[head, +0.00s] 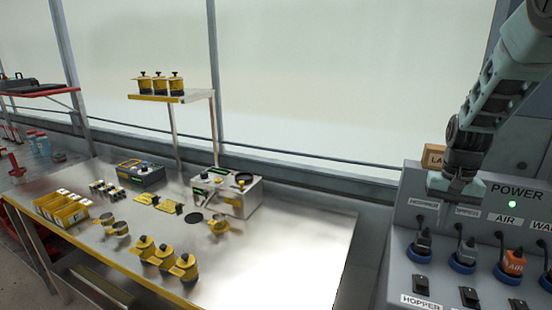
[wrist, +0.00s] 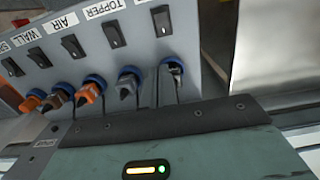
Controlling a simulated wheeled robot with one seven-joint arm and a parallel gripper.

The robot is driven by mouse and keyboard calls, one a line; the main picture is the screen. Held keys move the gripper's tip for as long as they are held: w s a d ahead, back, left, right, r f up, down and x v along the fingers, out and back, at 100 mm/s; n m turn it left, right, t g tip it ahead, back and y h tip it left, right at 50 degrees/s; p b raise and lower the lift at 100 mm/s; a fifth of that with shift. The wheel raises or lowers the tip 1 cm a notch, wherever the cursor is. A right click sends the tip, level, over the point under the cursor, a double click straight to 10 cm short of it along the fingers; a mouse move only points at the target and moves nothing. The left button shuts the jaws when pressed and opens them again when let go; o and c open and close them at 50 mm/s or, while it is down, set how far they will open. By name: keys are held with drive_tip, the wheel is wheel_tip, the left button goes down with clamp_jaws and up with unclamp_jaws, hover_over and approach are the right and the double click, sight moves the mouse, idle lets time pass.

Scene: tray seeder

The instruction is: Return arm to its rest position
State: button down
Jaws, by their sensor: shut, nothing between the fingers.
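My arm (head: 500,75) comes in from the upper right in the head view and bends down toward a grey control panel (head: 400,240). My gripper (head: 457,190) is at the panel's upper left part, above the row of plugs, and is shut with nothing held. In the wrist view its teal housing (wrist: 200,155) and dark edge fill the bottom, with a yellow bar and a green light on it. The fingertips cannot be made out clearly. The panel also shows in the wrist view (wrist: 190,40).
The panel has several plugs in blue sockets, one an orange AIR plug (head: 513,262), rocker switches (head: 468,297) and a lit green light (head: 512,204). A small LA-marked box (head: 434,157) stands behind. A metal bench (head: 300,255) with yellow parts is left; its right end is clear.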

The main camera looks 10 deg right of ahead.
drive_tip(key=s+a+r+n, duration=0.1)
drive_tip(key=s+a+n, duration=0.15)
drive_tip(key=a, duration=0.85)
drive_tip(key=s+a+r+n, duration=0.15)
drive_tip(key=a+n, duration=0.25)
drive_tip(key=a, duration=0.7)
drive_tip(key=s+a+r+n, duration=0.1)
drive_tip(key=s+a+n, duration=0.6)
drive_tip(key=s+a, duration=0.6)
drive_tip(key=shift+s+a, duration=0.25)
drive_tip(key=shift+s, duration=0.05)
drive_tip(key=c, duration=1.6)
unclamp_jaws()
drive_tip(key=s, duration=0.1)
drive_tip(key=s+a+n, duration=0.1)
drive_tip(key=s, duration=0.1)
drive_tip(key=shift+f+n, duration=0.1)
drive_tip(key=shift+n, duration=0.15)
drive_tip(key=shift+c, duration=0.2)
drive_tip(key=o, duration=0.5)
drive_tip(key=shift+s, duration=0.1)
